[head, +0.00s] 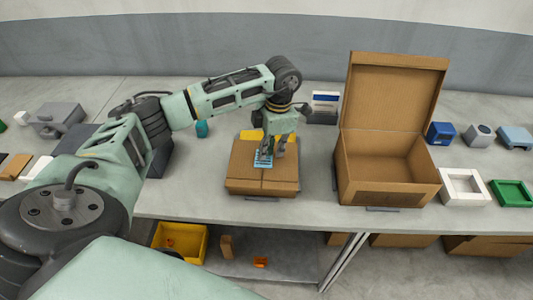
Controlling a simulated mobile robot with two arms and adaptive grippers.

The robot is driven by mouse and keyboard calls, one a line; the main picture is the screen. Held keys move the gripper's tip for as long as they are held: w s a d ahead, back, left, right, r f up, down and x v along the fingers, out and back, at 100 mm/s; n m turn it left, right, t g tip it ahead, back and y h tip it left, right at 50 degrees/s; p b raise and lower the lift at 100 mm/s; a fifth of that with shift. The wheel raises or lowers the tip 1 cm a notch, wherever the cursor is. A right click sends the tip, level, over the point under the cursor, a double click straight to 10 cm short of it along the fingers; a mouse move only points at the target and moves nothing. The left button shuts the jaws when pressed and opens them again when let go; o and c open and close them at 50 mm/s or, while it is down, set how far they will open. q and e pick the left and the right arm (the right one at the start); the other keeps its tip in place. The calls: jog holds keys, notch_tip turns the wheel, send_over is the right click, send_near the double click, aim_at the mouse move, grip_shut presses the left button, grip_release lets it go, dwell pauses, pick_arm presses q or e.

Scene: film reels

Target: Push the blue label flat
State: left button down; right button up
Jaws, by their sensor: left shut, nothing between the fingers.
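A small blue label (262,162) shows on top of the closed cardboard box (250,184), close to its middle seam. My left gripper (269,156) points down over the box and is shut with nothing in it. Its fingertips are right at the label and cover part of it. I cannot tell whether they touch the label or how flat it lies. My right gripper is out of view.
An open, empty cardboard box (385,180) with its lid raised stands to the right. A white tray (464,187) and a green tray (512,193) lie beyond it. A yellow bin (181,242) sits below the table (210,200).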

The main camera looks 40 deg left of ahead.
pick_arm(q)
jog(key=shift+w+d+r, duration=0.2)
jog(key=shift+w+d, duration=0.2)
jog(key=shift+w, duration=0.15)
jog(key=shift+w+d+r, duration=0.15)
jog(key=shift+w+d, duration=0.25)
jog(key=shift+w, duration=0.1)
jog(key=shift+r, duration=0.5)
notch_tip(320, 180, up, 11)
jog(key=w, duration=0.1)
jog(key=shift+d, duration=0.4)
